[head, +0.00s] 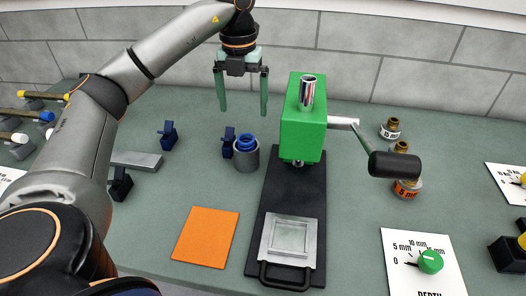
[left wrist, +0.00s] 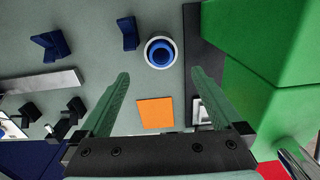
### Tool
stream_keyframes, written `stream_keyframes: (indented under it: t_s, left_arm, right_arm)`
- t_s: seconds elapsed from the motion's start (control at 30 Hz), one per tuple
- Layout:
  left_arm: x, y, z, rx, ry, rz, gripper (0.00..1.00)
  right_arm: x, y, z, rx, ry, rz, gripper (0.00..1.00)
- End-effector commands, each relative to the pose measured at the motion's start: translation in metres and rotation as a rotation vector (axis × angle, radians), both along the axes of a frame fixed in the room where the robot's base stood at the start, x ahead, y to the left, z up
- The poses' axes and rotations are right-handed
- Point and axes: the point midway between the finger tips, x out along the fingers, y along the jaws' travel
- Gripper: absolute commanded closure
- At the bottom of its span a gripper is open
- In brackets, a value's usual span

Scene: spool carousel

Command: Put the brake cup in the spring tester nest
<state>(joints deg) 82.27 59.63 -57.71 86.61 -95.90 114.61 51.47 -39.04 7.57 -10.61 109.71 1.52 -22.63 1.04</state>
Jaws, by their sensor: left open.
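A grey round cup (head: 247,160), which looks like the brake cup, stands upright on the bench left of the green press. A blue ringed part (head: 246,143) sits in it and sticks out of its top. In the left wrist view the cup (left wrist: 149,58) shows from above as a pale ring around the blue part (left wrist: 161,53). The green press, apparently the spring tester (head: 302,125), stands on a black base. A silver square nest (head: 266,238) lies at the base's front and looks empty. My left gripper (head: 244,112) is open and empty, above and behind the cup. My right gripper is out of view.
An orange mat (head: 206,238) lies left of the black base (head: 275,190). Dark blue blocks (head: 168,135) and a grey bar (head: 137,160) lie further left. The press's lever with its black grip (head: 394,165) juts right, near several brass-topped weights (head: 390,129). A dial card (head: 420,265) lies front right.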

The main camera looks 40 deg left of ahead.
Motion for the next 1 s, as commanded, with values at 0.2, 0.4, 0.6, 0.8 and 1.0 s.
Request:
stream_keyframes:
  t_s: [0.2, 0.4, 0.6, 0.8, 1.0]
  left_arm:
    - [-0.002, 0.002, -0.023, 0.005, 0.015, 0.039, 0.00]
    - [-0.002, 0.002, -0.056, 0.004, 0.014, 0.036, 0.00]
    - [-0.002, 0.002, -0.071, 0.006, 0.011, 0.036, 0.00]
    - [-0.003, 0.001, -0.094, 0.006, 0.015, 0.034, 0.00]
    - [-0.002, 0.000, -0.120, 0.006, 0.012, 0.035, 0.00]
  right_arm:
    - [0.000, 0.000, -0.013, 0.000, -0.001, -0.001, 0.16]
    - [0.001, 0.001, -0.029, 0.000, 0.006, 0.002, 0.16]
    - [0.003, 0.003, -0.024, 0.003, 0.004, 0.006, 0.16]
    - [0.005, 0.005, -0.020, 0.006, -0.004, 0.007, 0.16]
    - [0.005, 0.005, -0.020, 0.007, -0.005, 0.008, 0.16]
